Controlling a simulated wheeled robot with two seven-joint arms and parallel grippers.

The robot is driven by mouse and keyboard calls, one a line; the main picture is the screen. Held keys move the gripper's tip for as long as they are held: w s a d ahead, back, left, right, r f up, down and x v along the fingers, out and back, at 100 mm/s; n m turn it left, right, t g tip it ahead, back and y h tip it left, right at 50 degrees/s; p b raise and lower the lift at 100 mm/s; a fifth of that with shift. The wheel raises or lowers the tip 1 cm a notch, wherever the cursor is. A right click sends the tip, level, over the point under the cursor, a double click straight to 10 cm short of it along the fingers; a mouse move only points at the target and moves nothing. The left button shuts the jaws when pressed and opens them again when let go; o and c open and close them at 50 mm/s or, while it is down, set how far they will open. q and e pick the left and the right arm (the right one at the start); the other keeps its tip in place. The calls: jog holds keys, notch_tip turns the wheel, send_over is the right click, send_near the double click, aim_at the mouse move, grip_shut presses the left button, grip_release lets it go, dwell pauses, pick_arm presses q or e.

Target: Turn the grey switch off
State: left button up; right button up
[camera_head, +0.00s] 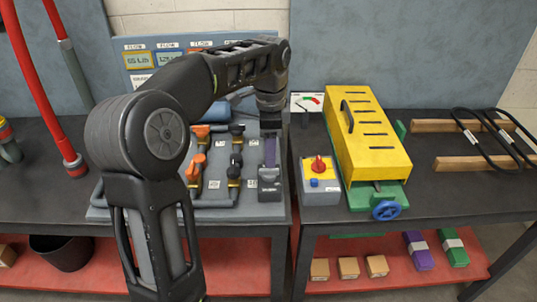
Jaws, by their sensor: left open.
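The knob's setting is too small to read. A grey unit (270,184) with a purple upright part (270,152) is at the right edge of the valve panel. I cannot tell for sure which one is the grey switch. My left arm reaches across the panel, and its gripper (271,124) points down above the purple part, left of the control box. It is open and its fingertips are hard to make out. My right gripper is out of view.
Orange and black valve handles (196,165) sit left of the gripper. A yellow slotted cover (368,138) on a green vise with a blue handwheel (386,210) stands right of the control box. A gauge (307,102) is behind. Wooden bars (470,163) lie far right.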

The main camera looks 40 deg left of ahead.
aim_at(269, 173)
pick_arm(q)
jog(key=shift+w+a+r, duration=0.15)
jog(key=shift+w+a, duration=0.05)
jog(key=shift+a, duration=0.1)
jog(key=shift+s+d+r, duration=0.1)
jog(key=shift+s+d, duration=0.1)
jog(key=shift+f, duration=3.95)
jog(key=shift+c, duration=0.5)
grip_shut()
